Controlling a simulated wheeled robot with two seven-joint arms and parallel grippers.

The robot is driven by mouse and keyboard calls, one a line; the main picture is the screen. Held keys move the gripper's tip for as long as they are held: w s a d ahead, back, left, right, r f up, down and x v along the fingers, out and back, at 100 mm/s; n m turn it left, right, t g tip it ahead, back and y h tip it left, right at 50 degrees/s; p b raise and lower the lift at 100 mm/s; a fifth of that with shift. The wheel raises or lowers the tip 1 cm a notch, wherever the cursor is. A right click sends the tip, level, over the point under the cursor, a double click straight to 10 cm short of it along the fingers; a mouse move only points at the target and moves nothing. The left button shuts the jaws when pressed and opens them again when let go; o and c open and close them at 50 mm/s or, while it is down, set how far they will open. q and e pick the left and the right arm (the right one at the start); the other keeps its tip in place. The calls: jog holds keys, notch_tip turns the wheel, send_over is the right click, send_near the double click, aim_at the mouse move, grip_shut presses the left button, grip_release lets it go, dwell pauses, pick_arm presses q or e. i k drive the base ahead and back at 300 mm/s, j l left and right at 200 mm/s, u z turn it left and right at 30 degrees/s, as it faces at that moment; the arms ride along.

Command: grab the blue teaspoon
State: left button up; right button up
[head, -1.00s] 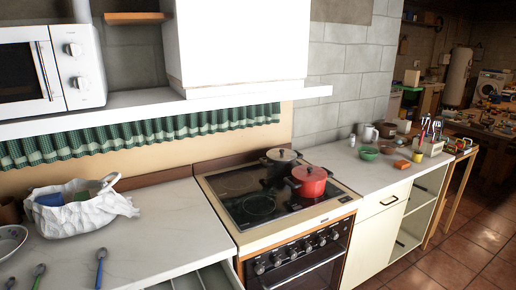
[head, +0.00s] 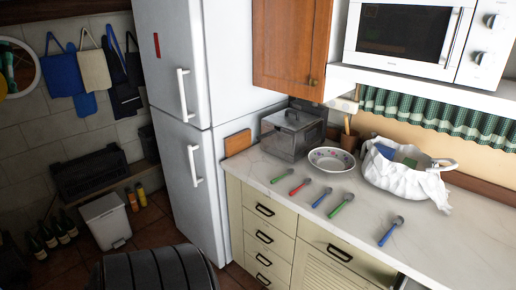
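Two spoons with blue handles lie on the pale marble counter (head: 300,222). One blue spoon (head: 322,198) lies in the middle of the row of spoons, between a red spoon (head: 299,187) and a green spoon (head: 342,205). The other blue spoon (head: 390,231) lies apart at the right, nearer the front edge, and looks larger. I cannot tell for certain from size alone which is the teaspoon. Another green spoon (head: 283,175) lies at the left end of the row. Neither of my grippers is in view.
Behind the spoons stand a metal box (head: 291,135), a patterned bowl (head: 332,160) and a white cloth-lined basket (head: 405,180). The white fridge (head: 178,110) borders the counter's left end. Drawers (head: 262,238) are below. A dark ribbed rounded shape (head: 155,270) is at the bottom edge. The microwave (head: 410,30) hangs above.

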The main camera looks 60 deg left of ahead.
aim_at(328, 190)
jog(key=j+u, duration=0.1)
jog(key=u, duration=1.45)
